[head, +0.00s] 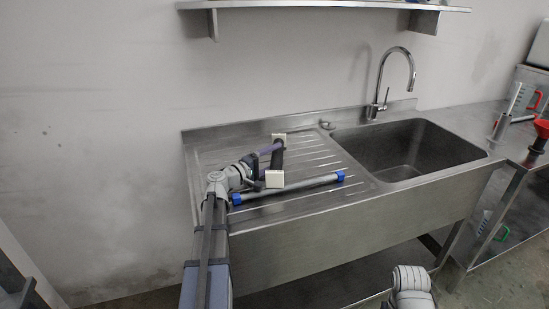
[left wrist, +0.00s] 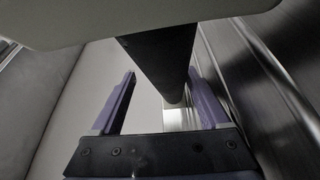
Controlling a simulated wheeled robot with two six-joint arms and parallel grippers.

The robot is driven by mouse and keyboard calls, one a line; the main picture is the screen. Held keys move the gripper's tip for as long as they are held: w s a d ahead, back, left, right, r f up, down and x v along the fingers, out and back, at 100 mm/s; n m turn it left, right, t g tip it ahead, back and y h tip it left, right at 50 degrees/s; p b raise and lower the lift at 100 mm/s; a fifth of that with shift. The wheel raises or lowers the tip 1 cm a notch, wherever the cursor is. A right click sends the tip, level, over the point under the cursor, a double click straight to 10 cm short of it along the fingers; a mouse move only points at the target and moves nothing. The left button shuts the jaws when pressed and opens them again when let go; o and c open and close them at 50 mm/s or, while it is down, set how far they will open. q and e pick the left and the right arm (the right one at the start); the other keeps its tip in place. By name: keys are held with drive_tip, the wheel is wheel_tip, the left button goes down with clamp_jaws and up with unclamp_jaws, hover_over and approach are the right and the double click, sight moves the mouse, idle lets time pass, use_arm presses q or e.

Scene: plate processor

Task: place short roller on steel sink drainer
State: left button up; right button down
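The short roller (head: 277,160) is a dark bar with pale square ends. In the head view it is at the steel sink drainer (head: 215,150), on the ribbed area left of the basin; I cannot tell whether it is fully resting there. My left gripper (head: 276,147) reaches in from the left at the roller. In the left wrist view the purple fingers (left wrist: 162,78) stand apart on both sides of the dark roller (left wrist: 160,55), with a gap visible at the left finger. A pale end block (left wrist: 140,12) fills the top of that view. My right gripper is not in view.
A grey tube with blue ends (head: 290,187) lies on the drainer's front part, close to the roller's near end. The sink basin (head: 405,150) and tap (head: 385,80) are to the right. A wall shelf (head: 320,5) hangs above.

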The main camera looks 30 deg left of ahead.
use_arm(q)
drive_tip(key=v, duration=1.2)
drive_tip(key=shift+w+r, duration=0.1)
